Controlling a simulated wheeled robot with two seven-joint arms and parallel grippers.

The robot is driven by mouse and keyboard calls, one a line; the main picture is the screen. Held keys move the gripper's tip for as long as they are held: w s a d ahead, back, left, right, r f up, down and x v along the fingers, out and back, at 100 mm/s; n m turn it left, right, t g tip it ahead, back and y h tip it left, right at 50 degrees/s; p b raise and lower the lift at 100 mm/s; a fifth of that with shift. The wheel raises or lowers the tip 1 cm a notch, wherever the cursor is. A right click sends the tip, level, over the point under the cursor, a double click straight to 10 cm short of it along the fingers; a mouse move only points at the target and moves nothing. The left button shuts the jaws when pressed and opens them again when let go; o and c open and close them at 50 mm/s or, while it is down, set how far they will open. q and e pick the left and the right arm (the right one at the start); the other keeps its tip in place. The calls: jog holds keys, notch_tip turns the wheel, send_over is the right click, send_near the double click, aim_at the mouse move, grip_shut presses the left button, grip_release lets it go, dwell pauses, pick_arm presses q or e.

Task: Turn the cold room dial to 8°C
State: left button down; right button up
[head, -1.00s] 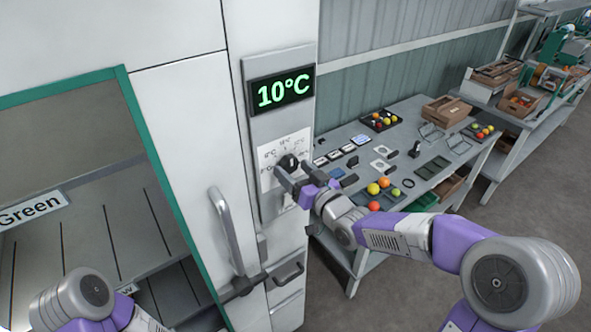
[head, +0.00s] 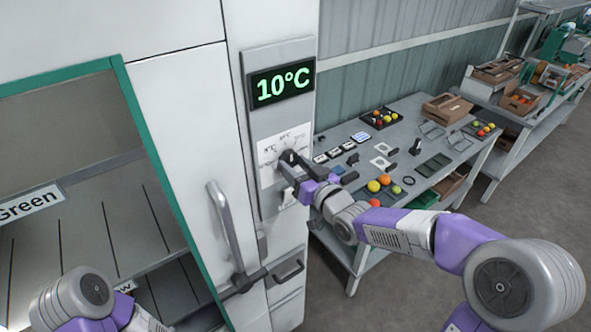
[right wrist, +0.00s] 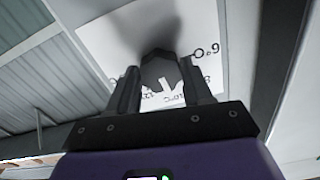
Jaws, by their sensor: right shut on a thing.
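The cold room's green display (head: 282,85) reads 10°C. Below it, a white scale plate (head: 268,152) with temperature marks sits on the grey panel, with the dark dial (head: 288,157) on it. My right gripper (head: 290,169) is at the dial, its fingers on either side of the knob. In the right wrist view the gripper (right wrist: 165,90) is shut on the dark dial knob (right wrist: 160,70), with a white pointer mark near the numbers. Parts of the scale are hidden by the gripper. Only my left arm shows, at the lower left; its gripper is out of view.
A tall door handle (head: 232,235) stands left of the panel, with a smaller handle (head: 287,272) below. An open compartment with a "Green" label (head: 32,204) is at the left. A workbench (head: 405,135) with tomatoes and trays stands right of the cabinet, beneath my right arm.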

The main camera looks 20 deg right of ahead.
jog(key=n+b, duration=0.2)
jog(key=b, duration=0.2)
jog(key=n+b, duration=0.3)
jog(key=b, duration=0.1)
jog(key=shift+d+f, duration=0.1)
jog(key=shift+f, duration=0.1)
jog(key=shift+r+n+b, duration=0.2)
jog(key=shift+n+b, duration=1.05)
jog(key=shift+n, duration=0.35)
jog(key=o, duration=1)
jog(key=shift+o, duration=0.2)
jog(key=shift+d, duration=0.1)
jog(key=v, duration=0.7)
jog(key=shift+s+p, duration=0.2)
jog(key=shift+p, duration=0.25)
